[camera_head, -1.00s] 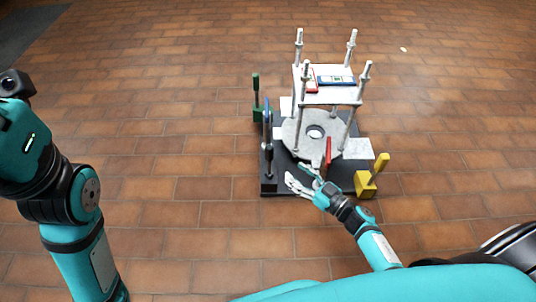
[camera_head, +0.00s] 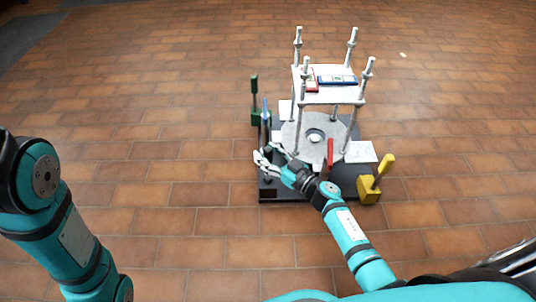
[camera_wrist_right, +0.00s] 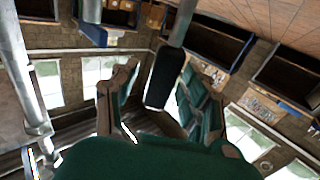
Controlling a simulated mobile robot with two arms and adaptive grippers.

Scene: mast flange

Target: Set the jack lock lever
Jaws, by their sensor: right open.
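The mast flange stand has a black base (camera_head: 285,196), a grey round flange (camera_head: 296,132) and a white top plate (camera_head: 330,95) on posts. Levers stand around it: green (camera_head: 254,87), blue (camera_head: 266,108), red (camera_head: 330,152) and yellow (camera_head: 383,168). I cannot tell which one is the jack lock lever. My right gripper (camera_head: 266,158) is open over the base's left side, just in front of the blue lever. In the right wrist view, a dark rounded bar (camera_wrist_right: 163,78) shows between its fingers (camera_wrist_right: 158,105); contact is unclear. My left gripper is out of view.
Small red and blue boxed items (camera_head: 336,80) lie on the top plate. White flat pieces (camera_head: 361,152) lie beside the flange. The upright posts (camera_head: 353,112) stand close to the right gripper's right. The tiled floor (camera_head: 180,150) around the stand is clear.

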